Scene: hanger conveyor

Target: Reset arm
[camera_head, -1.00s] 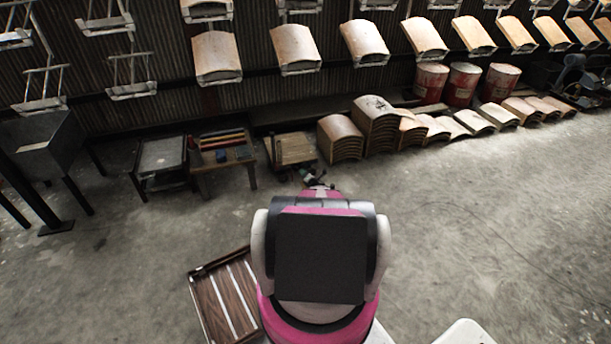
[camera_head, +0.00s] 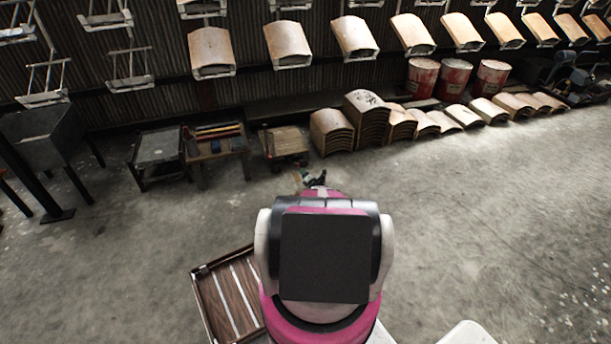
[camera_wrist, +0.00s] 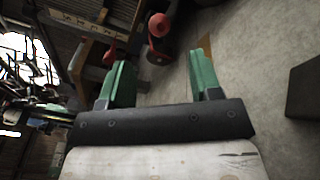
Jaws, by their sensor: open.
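My gripper (camera_wrist: 162,85) shows in the wrist view with its two green fingers spread apart and nothing between them. In the head view only a small part of the gripper (camera_head: 316,179) shows beyond my pink and black arm, which hides most of it. The arm is in front of my body, over bare floor. The wrist view is tilted on its side.
Curved wooden panels (camera_head: 353,36) hang on a conveyor along the wall. Stacked panels (camera_head: 365,120), red drums (camera_head: 455,82), a small table (camera_head: 213,153) and a cart (camera_head: 285,143) stand below. The right floor is clear.

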